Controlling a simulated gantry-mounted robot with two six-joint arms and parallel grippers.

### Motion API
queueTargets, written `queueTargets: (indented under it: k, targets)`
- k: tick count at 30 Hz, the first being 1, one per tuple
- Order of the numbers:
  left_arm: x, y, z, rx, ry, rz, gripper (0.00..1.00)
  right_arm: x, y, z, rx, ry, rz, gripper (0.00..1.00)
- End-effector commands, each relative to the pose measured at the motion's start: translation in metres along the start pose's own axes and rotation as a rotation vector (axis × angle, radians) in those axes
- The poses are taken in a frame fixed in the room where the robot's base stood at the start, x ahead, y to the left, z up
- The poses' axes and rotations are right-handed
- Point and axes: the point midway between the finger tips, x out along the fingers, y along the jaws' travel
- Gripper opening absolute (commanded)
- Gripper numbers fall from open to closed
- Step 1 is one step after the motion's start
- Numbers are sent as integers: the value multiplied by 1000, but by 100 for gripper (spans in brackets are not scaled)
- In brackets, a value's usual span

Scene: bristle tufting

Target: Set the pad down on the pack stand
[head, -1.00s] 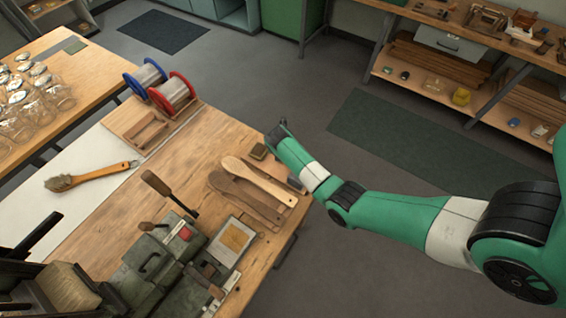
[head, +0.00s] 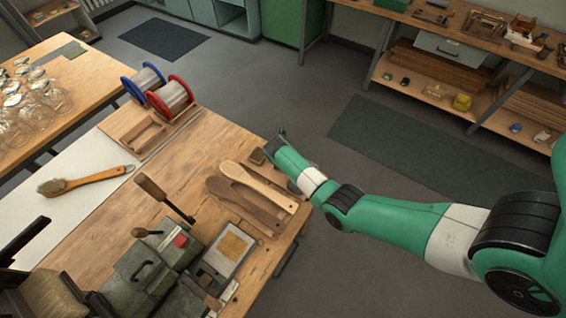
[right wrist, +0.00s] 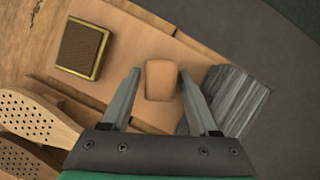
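In the right wrist view a small tan block with rounded corners (right wrist: 161,80), which looks like the pad, sits between the fingers of my right gripper (right wrist: 160,88). A narrow gap shows on each side of it, so the fingers are open. It lies over a tan board (right wrist: 118,62), which may be the pack stand; I cannot tell whether it touches. In the head view my right gripper (head: 277,140) is at the bench's far right corner and hides the block. Dark parts at the left edge may be my left gripper (head: 24,243); its state is unclear.
A brass-framed brown square (right wrist: 82,50) lies left of the fingers, and a grey ridged bundle (right wrist: 237,98) lies right. Wooden brush backs (head: 258,185) lie close by. A green machine (head: 145,275) stands at the bench's near side. Spools (head: 170,96) stand at the back.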

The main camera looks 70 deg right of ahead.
Motion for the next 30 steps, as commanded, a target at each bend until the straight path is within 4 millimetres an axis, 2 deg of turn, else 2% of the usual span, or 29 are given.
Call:
queueTargets:
  k: [11,14,24,30]
  targets:
    - [2,0,-2,0,0,0,57,-5,0,2,0,-1,1,69]
    - [10,0,-9,0,0,0,57,-19,1,3,0,-2,2,69]
    - [39,0,-36,0,0,0,57,-100,1,3,-1,-2,3,69]
    - [43,0,-40,0,0,0,57,-122,0,2,-1,-1,1,69]
